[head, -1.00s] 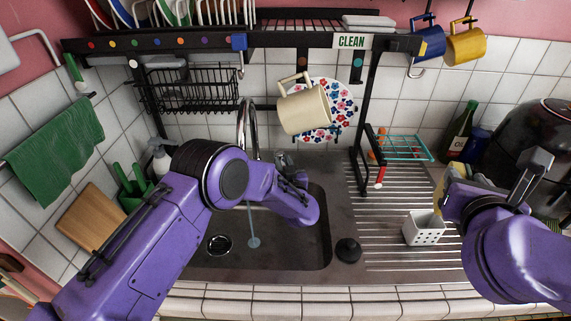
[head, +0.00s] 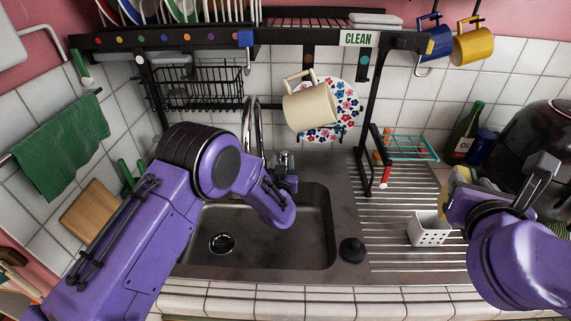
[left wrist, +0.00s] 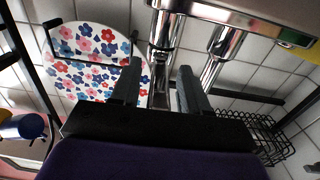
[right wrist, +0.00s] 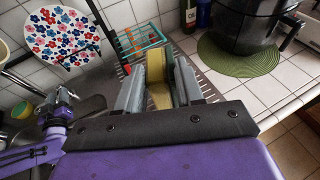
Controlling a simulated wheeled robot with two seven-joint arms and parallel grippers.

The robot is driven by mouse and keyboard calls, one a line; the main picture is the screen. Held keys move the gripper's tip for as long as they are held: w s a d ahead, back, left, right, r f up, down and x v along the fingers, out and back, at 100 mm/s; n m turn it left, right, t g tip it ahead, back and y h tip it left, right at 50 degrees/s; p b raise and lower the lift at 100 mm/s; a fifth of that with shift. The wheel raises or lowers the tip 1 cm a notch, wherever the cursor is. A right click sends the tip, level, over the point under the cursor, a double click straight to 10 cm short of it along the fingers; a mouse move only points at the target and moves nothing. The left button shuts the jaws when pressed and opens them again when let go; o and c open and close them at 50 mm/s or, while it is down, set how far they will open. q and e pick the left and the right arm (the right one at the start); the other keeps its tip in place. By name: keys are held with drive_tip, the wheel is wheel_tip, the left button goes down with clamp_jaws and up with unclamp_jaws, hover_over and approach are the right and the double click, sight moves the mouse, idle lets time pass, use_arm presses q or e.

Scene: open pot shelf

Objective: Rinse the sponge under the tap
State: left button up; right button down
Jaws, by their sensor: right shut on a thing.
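The sponge (right wrist: 159,88), yellow with a green side, is held between the fingers of my right gripper (right wrist: 160,80). In the head view, only a yellow bit of the sponge (head: 447,187) shows beside my right gripper (head: 459,200), right of the sink. The chrome tap (head: 255,135) stands behind the sink (head: 300,235); no water stream shows. My left gripper (left wrist: 158,75) has its fingers apart, with chrome tap parts (left wrist: 165,35) in front of and between them. In the head view, my left gripper (head: 284,182) is near the tap's lever, its fingertips partly hidden.
A cream mug (head: 309,106) and a flowered plate (head: 345,105) are above the sink. A dark pot (head: 540,145) is at right.

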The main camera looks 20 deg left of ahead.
use_arm(q)
drive_tip(key=shift+s+d, duration=0.1)
drive_tip(key=shift+d, duration=0.05)
drive_tip(key=b+v, duration=0.2)
drive_tip(key=v, duration=0.9)
drive_tip(key=shift+s+b, duration=0.35)
drive_tip(key=shift+b, duration=0.05)
